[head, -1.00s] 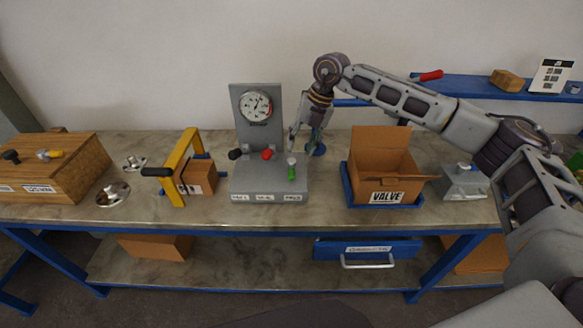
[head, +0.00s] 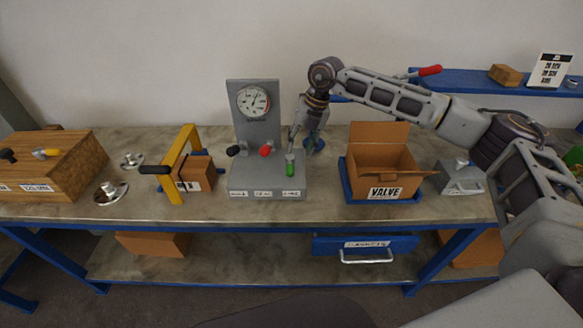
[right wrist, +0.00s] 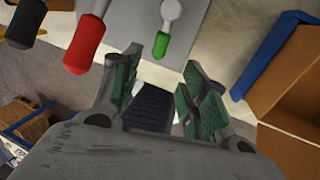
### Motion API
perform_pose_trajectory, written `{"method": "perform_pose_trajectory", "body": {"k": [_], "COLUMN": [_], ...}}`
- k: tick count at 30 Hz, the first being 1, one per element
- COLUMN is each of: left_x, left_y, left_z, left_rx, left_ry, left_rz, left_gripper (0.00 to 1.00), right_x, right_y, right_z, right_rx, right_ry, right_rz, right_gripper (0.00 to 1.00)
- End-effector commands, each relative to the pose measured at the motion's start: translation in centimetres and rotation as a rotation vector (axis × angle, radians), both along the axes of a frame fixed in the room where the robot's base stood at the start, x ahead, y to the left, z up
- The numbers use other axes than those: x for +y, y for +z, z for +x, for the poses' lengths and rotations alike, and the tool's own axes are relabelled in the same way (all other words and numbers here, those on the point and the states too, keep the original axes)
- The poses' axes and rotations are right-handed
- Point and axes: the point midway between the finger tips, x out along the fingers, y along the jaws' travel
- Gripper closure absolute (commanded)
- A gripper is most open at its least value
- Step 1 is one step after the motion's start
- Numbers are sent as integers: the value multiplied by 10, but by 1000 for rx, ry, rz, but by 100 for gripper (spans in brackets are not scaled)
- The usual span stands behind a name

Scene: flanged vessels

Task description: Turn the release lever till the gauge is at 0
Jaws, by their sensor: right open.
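A grey panel stand (head: 268,185) holds a round white gauge (head: 253,101) on its upright back. The gauge's needle is too small to read surely. Three levers stand on it: black-handled (head: 233,150), red-handled (head: 265,150) and green-handled (head: 290,169). Labels on the front of the base are too blurred to tell which lever is the release lever. My right gripper (head: 302,146) is open and empty, just behind and above the green lever. In the right wrist view the green handle (right wrist: 163,45) is beyond my open fingertips (right wrist: 162,62); contact is unclear. My left gripper is out of view.
A yellow frame (head: 175,165) with a black handle stands left of the panel, with metal flanged parts (head: 110,193) and a wooden box (head: 60,170) beyond. An open carton (head: 385,165) marked VALVE sits in a blue tray to the right. A grey block (head: 460,178) stands farther right.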

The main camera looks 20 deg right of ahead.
Motion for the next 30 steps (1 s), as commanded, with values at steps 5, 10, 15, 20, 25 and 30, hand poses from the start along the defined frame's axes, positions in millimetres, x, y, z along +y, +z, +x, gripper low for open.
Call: {"method": "perform_pose_trajectory", "body": {"k": [5, 10, 15, 20, 25, 30], "left_x": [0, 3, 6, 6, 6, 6], "left_y": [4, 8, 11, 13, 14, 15], "left_z": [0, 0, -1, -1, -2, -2], "left_rx": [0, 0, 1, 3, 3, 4], "left_ry": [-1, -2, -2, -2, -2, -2], "left_rz": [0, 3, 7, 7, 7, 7], "left_gripper": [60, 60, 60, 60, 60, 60], "right_x": [6, 11, 18, 22, 25, 26], "right_y": [-23, -44, -66, -84, -97, -102], "right_z": [1, 3, 5, 6, 7, 8], "right_rx": [2, 1, 3, 1, 1, 0], "right_ry": [1, -1, 1, 0, 0, -1], "right_rz": [1, -1, 1, 0, 1, 0], "right_gripper": [56, 56, 56, 56, 56, 56]}}
